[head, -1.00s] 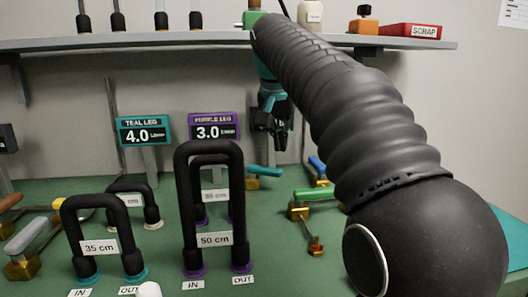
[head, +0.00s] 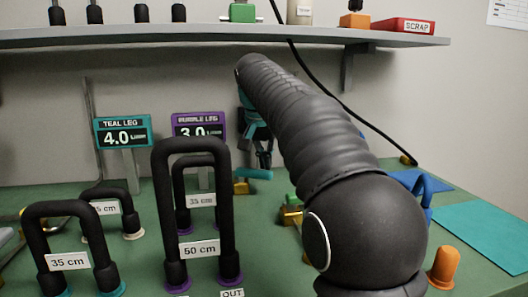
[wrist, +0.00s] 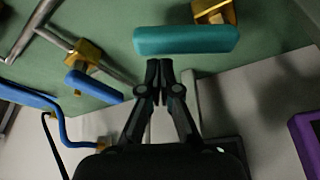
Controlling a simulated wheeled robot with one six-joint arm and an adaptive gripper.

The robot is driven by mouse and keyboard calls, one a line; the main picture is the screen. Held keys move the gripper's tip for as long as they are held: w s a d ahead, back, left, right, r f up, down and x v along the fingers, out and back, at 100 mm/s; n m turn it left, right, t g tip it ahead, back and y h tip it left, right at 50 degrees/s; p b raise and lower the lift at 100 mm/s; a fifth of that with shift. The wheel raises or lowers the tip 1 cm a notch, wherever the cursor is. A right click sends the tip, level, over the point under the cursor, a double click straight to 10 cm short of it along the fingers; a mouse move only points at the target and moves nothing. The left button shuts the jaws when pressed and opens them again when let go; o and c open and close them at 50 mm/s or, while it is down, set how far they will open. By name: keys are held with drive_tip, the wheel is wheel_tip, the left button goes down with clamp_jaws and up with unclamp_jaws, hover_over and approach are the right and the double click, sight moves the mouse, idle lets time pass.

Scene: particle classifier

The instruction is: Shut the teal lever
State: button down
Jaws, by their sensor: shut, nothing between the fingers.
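The teal lever (wrist: 186,40) is a rounded teal handle on a brass valve body (wrist: 216,11). In the wrist view it lies across the picture, just beyond my fingertips. In the head view the teal lever (head: 254,174) shows low behind the purple-collared hoses, beside my gripper (head: 263,160). My gripper (wrist: 161,98) is shut and empty, its fingertips close to the lever's long side. I cannot tell whether they touch it. In the head view my arm hides part of the bench around the gripper.
A blue lever (wrist: 94,86) on brass fittings sits left in the wrist view. Tall black hose loops (head: 194,150) and a teal readout (head: 123,132) stand left of my gripper in the head view. A shelf (head: 230,36) runs above. An orange piece (head: 443,268) stands at right.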

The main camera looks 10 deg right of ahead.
drive_tip(key=shift+w+d+f, duration=0.1)
drive_tip(key=shift+f, duration=0.25)
idle(0.3)
